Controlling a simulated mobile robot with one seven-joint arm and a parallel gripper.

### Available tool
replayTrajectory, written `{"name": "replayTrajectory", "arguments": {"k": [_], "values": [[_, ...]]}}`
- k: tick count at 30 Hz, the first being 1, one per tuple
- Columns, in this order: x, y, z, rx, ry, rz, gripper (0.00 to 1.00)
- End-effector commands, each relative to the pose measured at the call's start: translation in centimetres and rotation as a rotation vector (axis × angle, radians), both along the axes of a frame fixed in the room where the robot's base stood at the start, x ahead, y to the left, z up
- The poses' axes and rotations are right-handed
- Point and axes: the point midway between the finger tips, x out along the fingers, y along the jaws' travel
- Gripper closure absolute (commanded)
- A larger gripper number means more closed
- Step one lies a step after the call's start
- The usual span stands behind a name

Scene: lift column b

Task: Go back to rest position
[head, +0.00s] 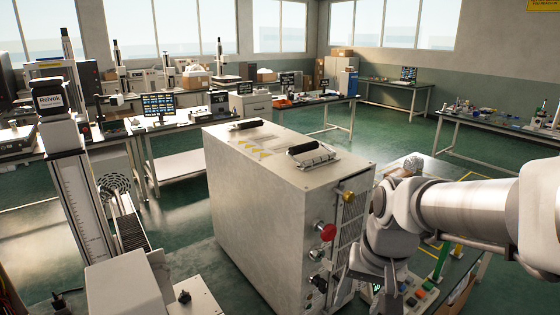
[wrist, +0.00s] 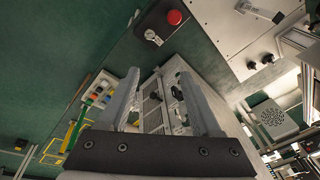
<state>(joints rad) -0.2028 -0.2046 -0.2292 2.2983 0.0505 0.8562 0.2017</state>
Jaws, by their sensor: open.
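My gripper (wrist: 160,76) is open in the wrist view, its two grey fingers apart with nothing held between them. Beyond the fingers is the front of a grey metal cabinet (wrist: 150,115), with dark knobs showing in the gap. In the head view my arm reaches in from the right and bends down beside the right face of the metal cabinet (head: 255,215). I cannot make out the fingers there. The cabinet has a red knob (head: 326,232), a brass knob (head: 348,197) and black handles on top.
A bench with coloured buttons (head: 420,293) and a green post (head: 441,262) lies close under my arm. A ruled column (head: 78,205) stands at left. In the wrist view, a red button box (wrist: 160,27) lies ahead. Green floor (head: 400,140) is open behind the cabinet.

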Motion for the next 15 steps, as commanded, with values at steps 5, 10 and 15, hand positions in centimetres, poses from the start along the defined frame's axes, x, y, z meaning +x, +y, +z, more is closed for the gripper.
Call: {"name": "replayTrajectory", "arguments": {"k": [5, 10, 15], "values": [[-3.1, 0.0, 3.3, -0.024, -0.122, 0.086, 0.35], [-6.1, -0.1, 5.2, -0.078, -0.222, 0.158, 0.35], [-8.1, -0.2, 6.1, -0.136, -0.286, 0.205, 0.35]]}}
